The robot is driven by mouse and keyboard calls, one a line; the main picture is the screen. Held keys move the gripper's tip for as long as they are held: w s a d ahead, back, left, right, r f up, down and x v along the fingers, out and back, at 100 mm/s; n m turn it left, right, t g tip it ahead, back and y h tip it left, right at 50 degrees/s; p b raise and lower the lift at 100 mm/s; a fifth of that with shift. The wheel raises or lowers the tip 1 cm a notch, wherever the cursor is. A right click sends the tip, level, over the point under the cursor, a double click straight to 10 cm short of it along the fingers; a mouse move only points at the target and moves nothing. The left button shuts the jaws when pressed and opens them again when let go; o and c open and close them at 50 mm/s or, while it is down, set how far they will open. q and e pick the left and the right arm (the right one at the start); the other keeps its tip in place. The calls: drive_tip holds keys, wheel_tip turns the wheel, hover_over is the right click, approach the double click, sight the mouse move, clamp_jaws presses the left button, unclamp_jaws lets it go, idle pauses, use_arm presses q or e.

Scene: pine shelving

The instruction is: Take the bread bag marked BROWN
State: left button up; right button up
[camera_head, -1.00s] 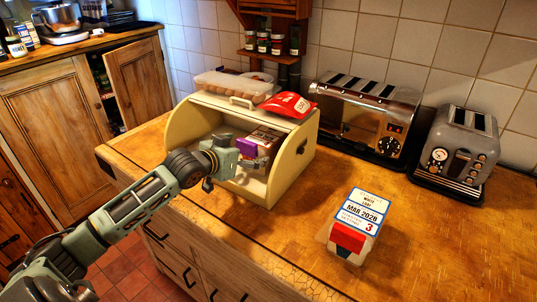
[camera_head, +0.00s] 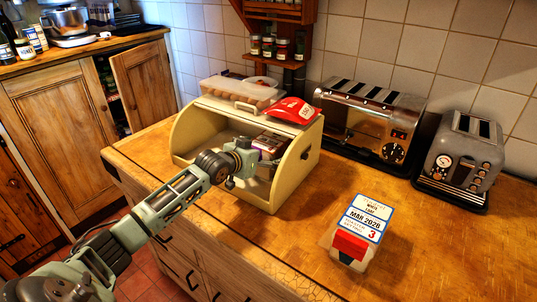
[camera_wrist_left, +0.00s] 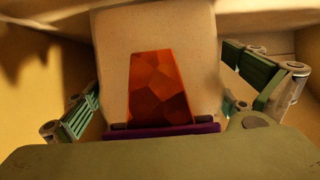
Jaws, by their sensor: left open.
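My left gripper (camera_head: 262,160) is at the open front of the cream bread bin (camera_head: 293,178), reaching inside. In the left wrist view its fingers (camera_wrist_left: 172,98) are spread, one on each side of a pale packet (camera_wrist_left: 115,60) with an orange-brown faceted patch and a purple strip at its lower edge. No gap or contact can be judged for sure. In the head view a brownish packet (camera_head: 272,142) shows in the bin, partly hidden by the gripper; no BROWN marking can be read. My right gripper is not in view.
An egg tray (camera_head: 240,90) and a red packet (camera_head: 291,110) lie on the bin's top. A chrome toaster (camera_head: 365,125) and a grey toaster (camera_head: 460,160) stand along the tiled wall. The counter (camera_head: 300,240) before the bin is clear.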

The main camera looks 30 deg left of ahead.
use_arm(q)
drive_tip(key=shift+c, duration=0.4)
drive_tip(key=c, duration=1.3)
drive_tip(key=shift+c, duration=0.5)
drive_tip(key=shift+r, duration=0.1)
